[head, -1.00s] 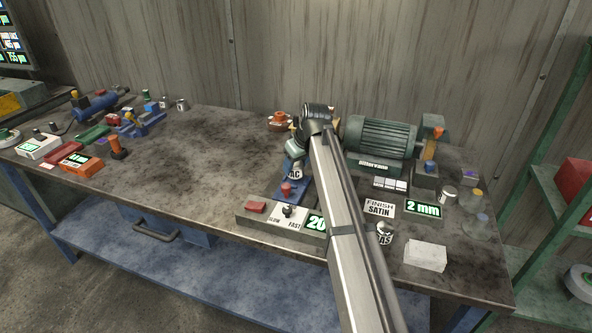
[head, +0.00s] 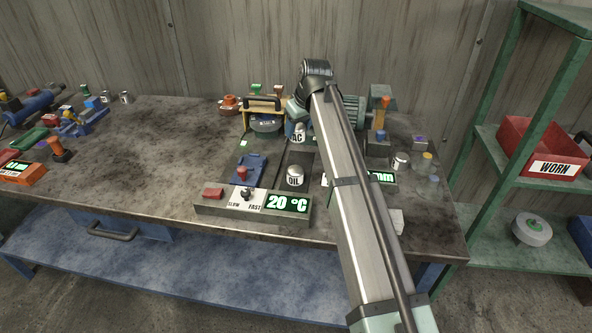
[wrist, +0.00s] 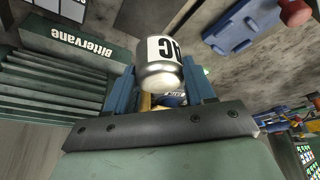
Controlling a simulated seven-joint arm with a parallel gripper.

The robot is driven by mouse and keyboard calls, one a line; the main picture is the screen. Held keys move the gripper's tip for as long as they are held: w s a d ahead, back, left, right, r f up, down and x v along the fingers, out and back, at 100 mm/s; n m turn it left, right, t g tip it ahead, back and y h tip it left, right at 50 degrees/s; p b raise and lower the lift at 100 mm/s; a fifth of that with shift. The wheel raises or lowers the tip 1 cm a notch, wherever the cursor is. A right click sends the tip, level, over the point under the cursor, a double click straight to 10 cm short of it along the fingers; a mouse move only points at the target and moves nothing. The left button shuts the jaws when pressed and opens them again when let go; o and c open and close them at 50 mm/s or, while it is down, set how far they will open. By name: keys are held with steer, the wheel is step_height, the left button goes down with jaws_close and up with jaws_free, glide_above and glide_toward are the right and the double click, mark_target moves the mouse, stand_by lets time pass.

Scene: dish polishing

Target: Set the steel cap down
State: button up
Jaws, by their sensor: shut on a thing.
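The steel cap (wrist: 160,72) is a silver cylinder with a white label; the letters I can read are "AC". My gripper (wrist: 161,88) is shut on it in the wrist view, with a blue finger on each side. In the head view the cap (head: 298,133) hangs below my wrist, near the green motor (head: 354,108). The arm hides part of the motor. I cannot tell in the head view whether the cap touches anything below it.
A silver "OIL" container (head: 295,176) stands in front of the cap. A wooden-framed unit (head: 264,115) stands left of the cap.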

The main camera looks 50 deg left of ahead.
steer(key=shift+w+d+m+t, duration=0.2)
steer(key=shift+m+t, duration=0.1)
steer(key=shift+m, duration=0.6)
steer(key=shift+f, duration=0.15)
glide_toward(297, 162)
steer(key=shift+x, duration=2.35)
steer(key=shift+f, duration=0.15)
steer(key=o, duration=1.3)
steer(key=w+v, duration=0.1)
steer(key=v, duration=1.1)
steer(key=shift+s+d, duration=0.15)
steer(key=shift+s, duration=0.25)
